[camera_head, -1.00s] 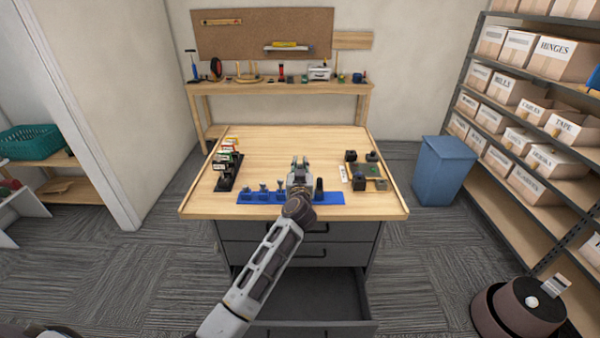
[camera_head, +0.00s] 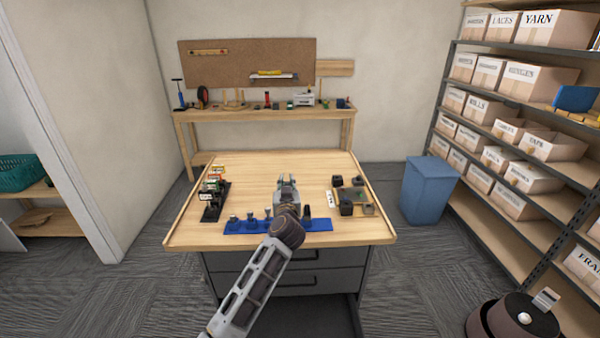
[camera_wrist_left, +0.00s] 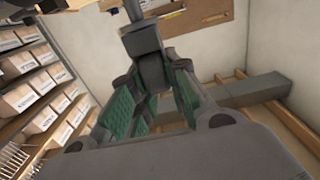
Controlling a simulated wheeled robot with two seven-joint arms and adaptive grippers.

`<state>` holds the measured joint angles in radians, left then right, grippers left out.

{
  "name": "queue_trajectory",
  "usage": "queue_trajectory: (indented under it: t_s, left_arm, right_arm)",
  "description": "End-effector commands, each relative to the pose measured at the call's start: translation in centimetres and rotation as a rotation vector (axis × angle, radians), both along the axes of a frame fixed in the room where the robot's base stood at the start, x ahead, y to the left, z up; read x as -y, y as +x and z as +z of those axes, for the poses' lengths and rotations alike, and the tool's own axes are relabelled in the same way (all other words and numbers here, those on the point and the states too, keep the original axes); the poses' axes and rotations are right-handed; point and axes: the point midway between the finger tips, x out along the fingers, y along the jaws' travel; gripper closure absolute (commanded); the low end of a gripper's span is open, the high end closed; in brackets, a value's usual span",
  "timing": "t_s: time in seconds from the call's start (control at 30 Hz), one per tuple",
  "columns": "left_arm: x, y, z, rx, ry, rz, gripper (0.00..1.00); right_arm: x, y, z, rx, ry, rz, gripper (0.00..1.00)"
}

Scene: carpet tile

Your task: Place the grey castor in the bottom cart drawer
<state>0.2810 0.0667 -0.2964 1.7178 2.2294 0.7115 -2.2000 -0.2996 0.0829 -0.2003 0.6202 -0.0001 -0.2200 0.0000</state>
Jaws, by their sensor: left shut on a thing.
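My left gripper (camera_head: 287,183) is above the wooden top of the cart (camera_head: 290,170), just behind the blue strip (camera_head: 280,225). In the left wrist view its fingers (camera_wrist_left: 150,100) are closed on a dark grey piece with a stem (camera_wrist_left: 148,60), which looks like the grey castor. In the head view the gripper mostly hides this piece. Several small castor-like pieces stand on the blue strip. The bottom cart drawer (camera_head: 310,315) is pulled open below two shut drawers; the picture's lower edge cuts it off. My right gripper is in neither view.
A black rack with small boxes (camera_head: 213,200) stands at the cart's left, and dark blocks (camera_head: 347,207) at its right. A blue bin (camera_head: 428,190) and shelving (camera_head: 520,130) are to the right. A round brown object (camera_head: 515,322) is on the floor at lower right.

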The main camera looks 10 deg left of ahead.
Motion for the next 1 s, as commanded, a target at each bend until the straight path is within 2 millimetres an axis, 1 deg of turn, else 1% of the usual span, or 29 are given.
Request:
queue_trajectory:
  t_s: [0.17, 0.3, 0.37, 0.6, 0.7, 0.93, 1.0]
  left_arm:
    - [0.1, 0.1, 0.2, 0.003, 0.001, -0.006, 1.00]
    - [0.5, 0.2, 1.0, 0.004, 0.002, -0.030, 1.00]
    - [0.7, 0.1, 1.9, 0.005, 0.002, -0.043, 1.00]
    - [1.7, -0.8, 6.2, 0.005, 0.000, -0.098, 1.00]
    - [1.9, -1.3, 7.8, 0.004, 0.001, -0.117, 1.00]
    - [1.9, -2.5, 10.5, 0.003, 0.001, -0.155, 1.00]
    - [1.9, -3.0, 10.8, 0.001, -0.003, -0.166, 1.00]
  right_arm:
    - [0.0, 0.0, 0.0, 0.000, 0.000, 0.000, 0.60]
    - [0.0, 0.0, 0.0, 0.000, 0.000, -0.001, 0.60]
    - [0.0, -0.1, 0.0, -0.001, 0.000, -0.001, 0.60]
    - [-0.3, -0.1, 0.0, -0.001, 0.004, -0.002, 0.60]
    - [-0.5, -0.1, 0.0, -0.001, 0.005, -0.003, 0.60]
    - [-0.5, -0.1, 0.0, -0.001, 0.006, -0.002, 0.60]
    - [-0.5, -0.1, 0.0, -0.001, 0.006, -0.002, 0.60]
